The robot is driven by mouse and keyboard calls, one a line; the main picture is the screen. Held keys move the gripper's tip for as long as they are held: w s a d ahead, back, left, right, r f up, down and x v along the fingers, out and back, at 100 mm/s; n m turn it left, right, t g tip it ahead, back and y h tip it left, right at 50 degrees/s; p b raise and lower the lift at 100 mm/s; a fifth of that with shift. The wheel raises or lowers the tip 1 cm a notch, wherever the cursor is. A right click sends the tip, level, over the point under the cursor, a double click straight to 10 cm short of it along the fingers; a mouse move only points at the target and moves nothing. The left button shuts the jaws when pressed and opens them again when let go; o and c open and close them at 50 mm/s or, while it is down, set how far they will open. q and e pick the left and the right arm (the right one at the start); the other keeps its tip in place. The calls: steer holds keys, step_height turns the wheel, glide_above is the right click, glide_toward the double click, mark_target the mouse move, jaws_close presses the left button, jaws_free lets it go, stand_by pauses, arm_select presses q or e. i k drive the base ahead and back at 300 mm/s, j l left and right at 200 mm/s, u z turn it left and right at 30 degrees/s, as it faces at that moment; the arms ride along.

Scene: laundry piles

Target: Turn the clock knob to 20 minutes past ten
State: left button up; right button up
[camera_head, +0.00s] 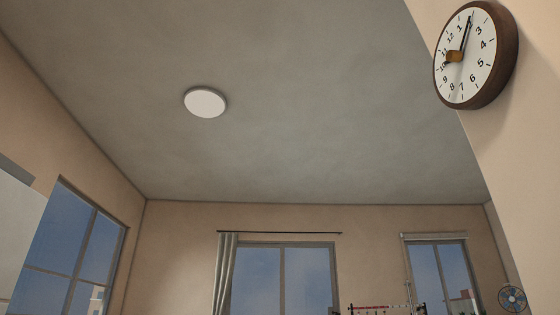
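A round wall clock (476,75) with a white face and dark brown wooden rim hangs at the upper right, seen from below and tilted in the picture. A small orange-brown knob (454,57) sits near the middle of its face. A long black hand (466,34) points up at about the 2. A short dark hand (446,64) points left at about the 10, partly hidden by the knob. Neither of my grippers is in this view, and nothing touches the clock or knob.
The clock hangs on a beige wall (530,170) at the right. A round ceiling lamp (205,102) is overhead. Windows (285,280) line the far and left walls. The floor is out of view.

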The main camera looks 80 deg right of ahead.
mark_target(454, 56)
steer(key=z, duration=2.45)
